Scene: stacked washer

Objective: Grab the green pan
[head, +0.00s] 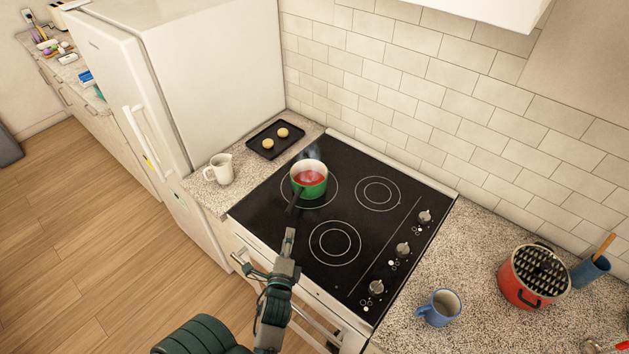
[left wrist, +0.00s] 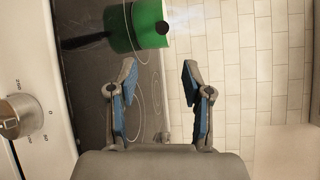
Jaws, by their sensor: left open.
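The green pan (head: 311,190) stands upright on the back-left burner of the black cooktop (head: 275,219), with red contents and light vapour above it. Its black handle (head: 294,200) points toward the front of the cooktop. My left gripper (head: 290,236) is just in front of the handle end, over the cooktop's front part. In the left wrist view my left gripper (left wrist: 158,72) is open and empty. There the green pan (left wrist: 148,24) is beyond the fingertips, with its handle pointing left. I cannot tell the exact gap. My right gripper is not in view.
A white mug (head: 220,168) and a black tray (head: 264,148) with two round pieces are left of the cooktop. Knobs (head: 403,249) line its right side. A blue mug (head: 440,307) and a red pot (head: 527,287) stand on the right counter. The fridge (head: 180,80) is at left.

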